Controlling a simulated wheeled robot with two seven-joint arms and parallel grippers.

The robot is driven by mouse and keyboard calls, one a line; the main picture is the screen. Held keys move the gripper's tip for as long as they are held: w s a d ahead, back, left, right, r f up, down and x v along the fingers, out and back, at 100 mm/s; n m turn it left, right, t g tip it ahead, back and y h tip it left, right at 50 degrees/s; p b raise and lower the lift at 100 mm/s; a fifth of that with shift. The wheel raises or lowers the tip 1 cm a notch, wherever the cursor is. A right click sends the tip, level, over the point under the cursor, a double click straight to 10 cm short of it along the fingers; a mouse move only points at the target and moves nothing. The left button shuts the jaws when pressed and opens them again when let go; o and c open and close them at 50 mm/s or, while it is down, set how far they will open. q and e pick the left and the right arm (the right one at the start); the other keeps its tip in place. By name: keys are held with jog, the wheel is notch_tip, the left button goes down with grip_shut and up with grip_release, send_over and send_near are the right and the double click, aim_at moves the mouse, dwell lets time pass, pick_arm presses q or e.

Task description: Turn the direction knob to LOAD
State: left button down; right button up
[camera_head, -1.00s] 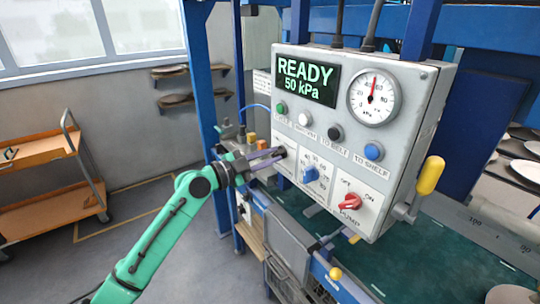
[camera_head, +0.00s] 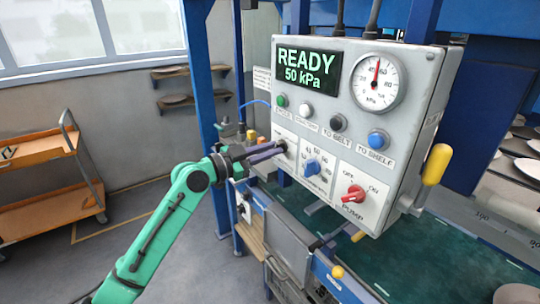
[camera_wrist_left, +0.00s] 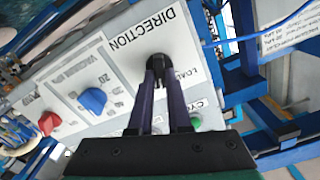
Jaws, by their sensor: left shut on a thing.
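The direction knob (camera_head: 281,145) is a dark knob at the left of the grey control panel (camera_head: 402,108). In the wrist view the black knob (camera_wrist_left: 154,66) sits on a white plate (camera_wrist_left: 128,66) marked DIRECTION, with LOAD printed to its right. My left gripper (camera_head: 279,148) reaches it from the left, and its two fingers (camera_wrist_left: 165,80) are shut on the knob. The fingers cover part of the knob, so I cannot tell which way it points. My right gripper is not in view.
On the panel are a READY 50 kPa display (camera_head: 307,72), a gauge (camera_head: 378,82), several push buttons, a blue knob (camera_head: 312,167) and a red pump knob (camera_head: 354,194). A yellow-handled lever (camera_head: 436,165) is at the right. An orange cart (camera_head: 45,150) stands far left.

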pick_arm(q)
jog(key=n, duration=0.2)
jog(key=shift+n, duration=0.4)
jog(key=shift+w+a+r+n+p, duration=0.15)
jog(key=shift+n+p, duration=0.35)
jog(key=shift+n, duration=2.05)
jog(key=shift+w+a+n+p, duration=0.1)
jog(key=shift+n+p, duration=0.35)
jog(key=shift+n, duration=2.1)
jog(key=c, duration=0.9)
grip_release()
jog(key=shift+o, duration=0.2)
jog(key=shift+f, duration=0.2)
